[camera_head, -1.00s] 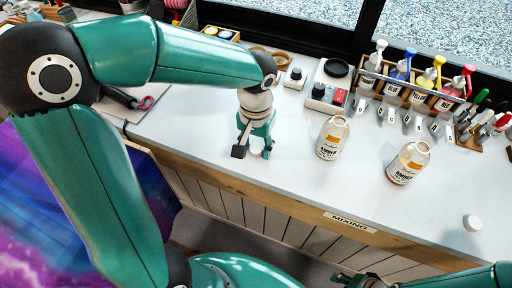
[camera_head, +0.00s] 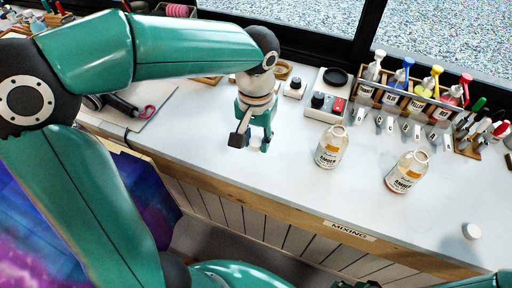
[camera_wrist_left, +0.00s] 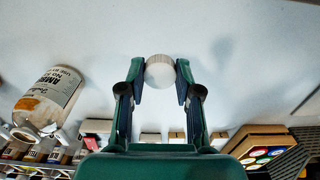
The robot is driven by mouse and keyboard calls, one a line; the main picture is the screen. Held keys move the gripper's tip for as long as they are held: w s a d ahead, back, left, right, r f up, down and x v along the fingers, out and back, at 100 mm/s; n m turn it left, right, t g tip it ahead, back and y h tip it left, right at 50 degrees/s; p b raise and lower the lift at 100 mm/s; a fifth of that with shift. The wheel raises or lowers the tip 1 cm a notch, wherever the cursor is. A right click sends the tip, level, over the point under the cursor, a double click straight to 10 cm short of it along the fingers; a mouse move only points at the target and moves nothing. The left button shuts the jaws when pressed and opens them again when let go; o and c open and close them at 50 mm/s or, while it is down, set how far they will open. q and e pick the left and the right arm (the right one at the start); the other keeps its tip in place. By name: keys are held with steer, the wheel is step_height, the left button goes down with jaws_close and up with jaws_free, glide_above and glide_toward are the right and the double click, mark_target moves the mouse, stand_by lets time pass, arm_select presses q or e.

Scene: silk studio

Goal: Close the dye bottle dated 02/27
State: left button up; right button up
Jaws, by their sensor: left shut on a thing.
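My left gripper (camera_head: 252,144) points down over the white table left of the bottles. In the left wrist view its fingertips (camera_wrist_left: 160,77) are shut on a round white cap (camera_wrist_left: 160,70). Two open clear bottles with amber labels stand upright on the table: the left bottle (camera_head: 330,147) and the right bottle (camera_head: 406,172). One bottle (camera_wrist_left: 48,98) also shows in the left wrist view, apart from the gripper. Their dates are too small to read. A second white cap (camera_head: 471,231) lies at the right. Of my right gripper, only a sliver (camera_head: 352,285) shows at the bottom edge.
A rack (camera_head: 408,97) of dye bottles with coloured pump tops stands behind. A scale with a red button (camera_head: 337,105) and a small black-knobbed device (camera_head: 294,88) sit nearby. Pens (camera_head: 485,130) stand at the right. The front edge bears a MIXING label (camera_head: 349,230).

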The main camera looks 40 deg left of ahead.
mark_target(256, 141)
arm_select(q)
step_height(256, 141, up, 14)
steer(key=p, duration=0.1)
steer(key=shift+p, duration=0.35)
steer(key=shift+f, duration=0.25)
